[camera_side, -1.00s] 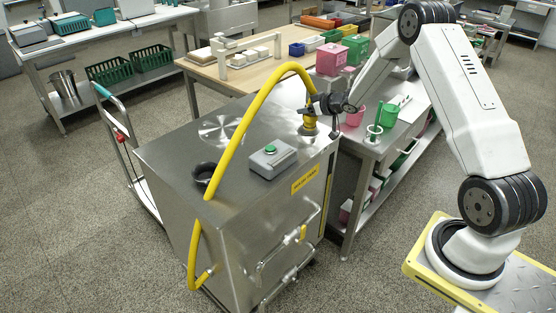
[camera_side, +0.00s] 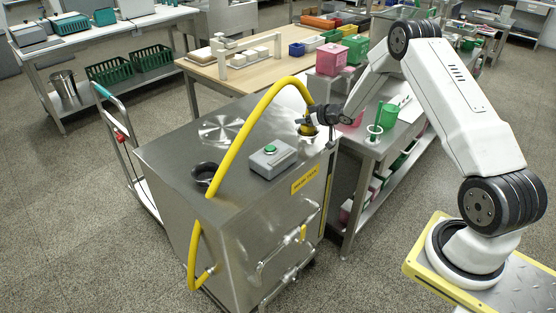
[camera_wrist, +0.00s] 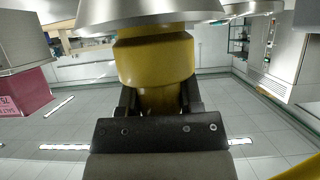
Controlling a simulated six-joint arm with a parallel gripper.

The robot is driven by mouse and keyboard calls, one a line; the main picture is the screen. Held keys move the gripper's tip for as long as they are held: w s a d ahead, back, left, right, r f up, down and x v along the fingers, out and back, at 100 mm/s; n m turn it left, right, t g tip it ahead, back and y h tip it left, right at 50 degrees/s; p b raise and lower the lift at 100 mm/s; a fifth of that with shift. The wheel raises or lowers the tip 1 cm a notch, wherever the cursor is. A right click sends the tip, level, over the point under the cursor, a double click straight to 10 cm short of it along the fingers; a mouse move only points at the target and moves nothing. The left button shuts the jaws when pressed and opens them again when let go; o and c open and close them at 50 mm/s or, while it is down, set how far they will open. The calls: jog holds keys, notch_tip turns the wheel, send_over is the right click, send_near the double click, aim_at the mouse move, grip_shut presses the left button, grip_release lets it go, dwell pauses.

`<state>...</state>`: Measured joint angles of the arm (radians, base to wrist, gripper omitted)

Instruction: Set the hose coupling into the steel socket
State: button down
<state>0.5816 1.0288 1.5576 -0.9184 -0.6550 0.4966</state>
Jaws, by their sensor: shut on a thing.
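My gripper (camera_side: 312,117) is shut on the yellow hose coupling (camera_side: 308,129) at the right back corner of the steel machine top. The wrist view, which looks upside down, shows the black fingers (camera_wrist: 160,98) on both sides of the coupling's narrow part. The coupling's wide yellow body (camera_wrist: 155,58) meets the steel socket (camera_wrist: 150,11) at the top edge of that view. The two overlap there, and I cannot tell how deep the coupling sits. In the side view the gripper and coupling hide most of the socket.
The yellow hose (camera_side: 236,134) arches from the machine's front over its top to the coupling. A grey box with a green button (camera_side: 272,158) and a black ring (camera_side: 205,172) lie on the machine top. A side table with a green cup (camera_side: 387,114) stands right.

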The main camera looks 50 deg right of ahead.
jog(key=shift+f, duration=0.1)
jog(key=shift+c, duration=1.3)
grip_release()
jog(key=shift+v, duration=0.8)
jog(key=v, duration=1)
jog(key=shift+s, duration=0.25)
